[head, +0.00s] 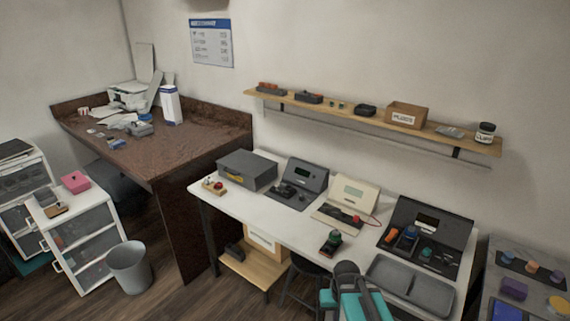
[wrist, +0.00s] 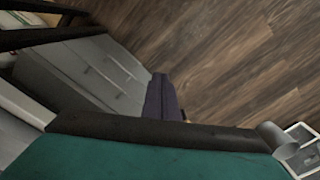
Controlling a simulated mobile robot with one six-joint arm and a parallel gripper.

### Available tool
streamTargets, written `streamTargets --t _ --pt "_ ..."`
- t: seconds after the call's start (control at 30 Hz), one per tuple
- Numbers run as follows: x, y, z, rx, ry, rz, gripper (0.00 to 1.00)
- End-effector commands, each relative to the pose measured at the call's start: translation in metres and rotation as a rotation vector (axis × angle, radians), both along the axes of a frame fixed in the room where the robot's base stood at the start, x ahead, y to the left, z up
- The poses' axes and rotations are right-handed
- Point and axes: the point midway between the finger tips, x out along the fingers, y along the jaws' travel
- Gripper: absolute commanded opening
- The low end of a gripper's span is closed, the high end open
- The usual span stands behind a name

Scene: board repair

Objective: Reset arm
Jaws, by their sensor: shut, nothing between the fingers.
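My gripper (wrist: 164,97) shows in the wrist view as dark fingers pressed together, with nothing between them. It hangs in front of a grey drawer unit and the wood floor, touching neither as far as I can tell. In the head view my teal and grey arm is folded at the bottom edge, in front of the white workbench (head: 262,218). The gripper's fingers cannot be made out there.
A grey tray (head: 408,283) and several devices stand on the bench. A wall shelf (head: 372,121) hangs above. A grey bin (head: 129,267) stands on the floor at left. A stool (head: 302,283) is under the bench. Open floor lies at front left.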

Motion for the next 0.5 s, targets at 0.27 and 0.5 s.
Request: streamTargets --t 0.27,0.5 --pt "-0.033 -0.001 -0.053 -0.001 0.073 -0.003 0.0" --pt "-0.076 -0.001 -0.113 0.0 0.164 -0.001 0.0"
